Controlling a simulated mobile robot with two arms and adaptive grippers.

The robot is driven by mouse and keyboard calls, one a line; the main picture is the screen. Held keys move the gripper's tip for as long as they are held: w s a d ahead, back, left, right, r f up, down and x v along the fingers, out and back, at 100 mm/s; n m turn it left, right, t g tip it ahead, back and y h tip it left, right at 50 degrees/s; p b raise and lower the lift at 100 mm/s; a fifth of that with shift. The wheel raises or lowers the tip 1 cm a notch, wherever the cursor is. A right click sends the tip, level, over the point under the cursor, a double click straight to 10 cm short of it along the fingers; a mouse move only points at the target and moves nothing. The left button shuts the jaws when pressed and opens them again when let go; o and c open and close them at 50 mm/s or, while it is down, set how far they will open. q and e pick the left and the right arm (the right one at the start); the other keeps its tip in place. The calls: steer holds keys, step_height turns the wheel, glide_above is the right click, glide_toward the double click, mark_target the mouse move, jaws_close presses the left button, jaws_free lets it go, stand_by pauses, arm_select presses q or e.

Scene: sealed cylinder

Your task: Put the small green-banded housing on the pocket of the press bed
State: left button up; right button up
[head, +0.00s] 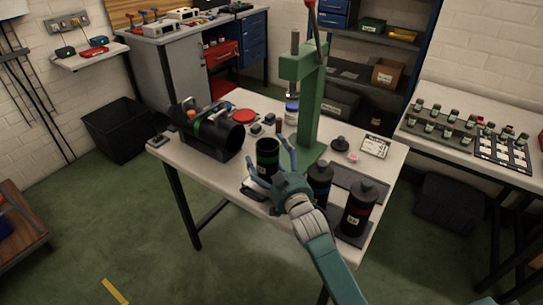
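The small housing (267,158) is a dark, open-topped cylinder with a green band. It stands upright near the front edge of the table, left of the green press. My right gripper (266,150) reaches in from the front, its blue fingers spread on either side of the housing. A gap shows at the left finger, so it looks open. The press column (308,110) is green and upright, with a red lever at the top. The press bed (312,158) is partly hidden by my gripper, and I cannot make out its pocket. My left gripper is out of view.
A larger black cylinder (217,137) with a green band lies on its side in a cradle at left. Two dark bottles, the nearer (357,212) and the farther (320,180), stand right of my gripper.

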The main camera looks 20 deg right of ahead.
steer(key=shift+w+d+f, duration=0.15)
steer(key=shift+d, duration=0.05)
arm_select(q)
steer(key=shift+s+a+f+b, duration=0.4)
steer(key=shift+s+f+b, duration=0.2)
arm_select(e)
steer(key=s, duration=1.2)
steer(key=shift+d, duration=0.15)
